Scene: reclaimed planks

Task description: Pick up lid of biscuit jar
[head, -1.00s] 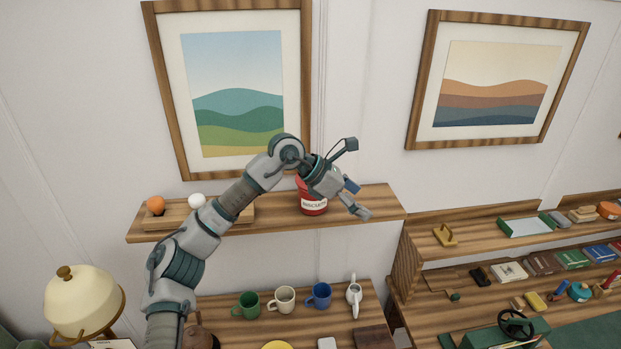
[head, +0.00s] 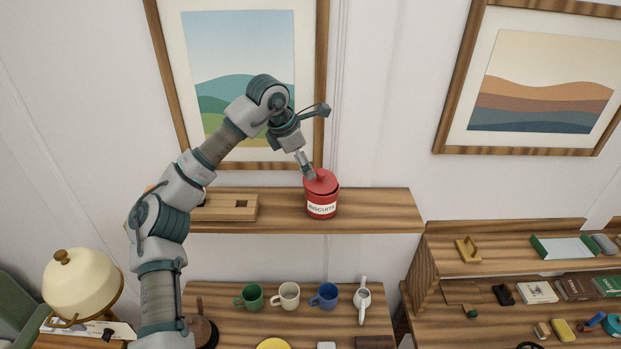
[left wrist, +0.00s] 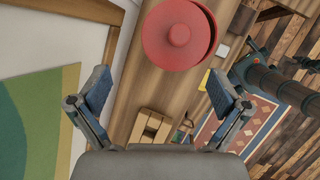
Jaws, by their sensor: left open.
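The red biscuit jar (head: 321,203) stands upright on the upper wooden shelf, with a white label reading "BISCUITS". Its red lid (head: 322,182) is on top with a round knob. In the left wrist view the lid (left wrist: 205,52) is at the top centre, seen from above, with its knob in the middle. My left gripper (left wrist: 160,90) is open and empty, its two fingers apart, and the lid lies ahead of and between the fingertips. In the head view my left gripper (head: 305,162) is just above and behind the lid, overlapping its upper-left edge. My right gripper is not in view.
Framed pictures hang on the wall behind. The shelf right of the jar is clear.

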